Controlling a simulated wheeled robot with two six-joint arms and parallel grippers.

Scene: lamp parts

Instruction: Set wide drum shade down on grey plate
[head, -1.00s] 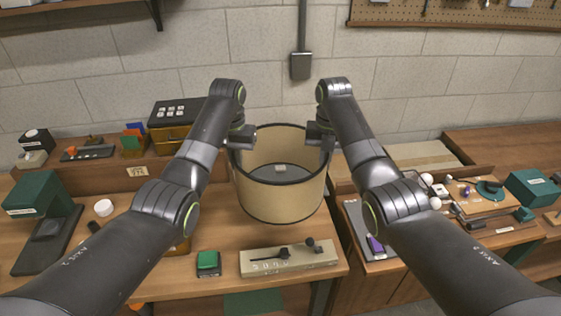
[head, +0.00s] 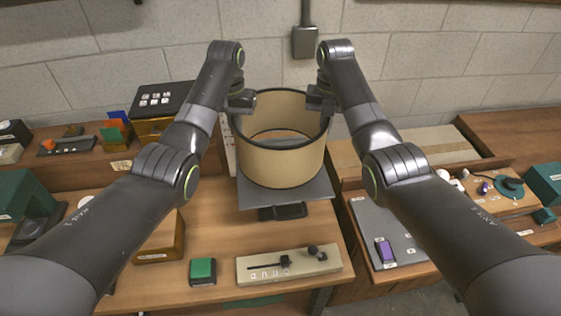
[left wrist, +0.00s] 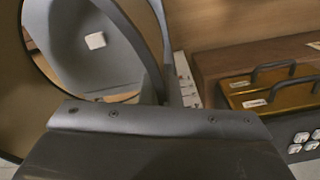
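The wide drum shade (head: 280,163) is a beige, upright open cylinder with dark rims. It is over the grey plate (head: 285,195), whose front part shows below it. Whether its lower rim touches the plate cannot be told. My left gripper (head: 242,101) is at the shade's left upper rim, and my right gripper (head: 320,101) is at the right upper rim; both appear shut on it.
A black piece (head: 283,212) lies just in front of the plate. A slider board (head: 288,265), green button block (head: 203,270) and amber box (head: 160,238) are nearer me. A grey panel with a purple switch (head: 385,250) is right. The wall is behind.

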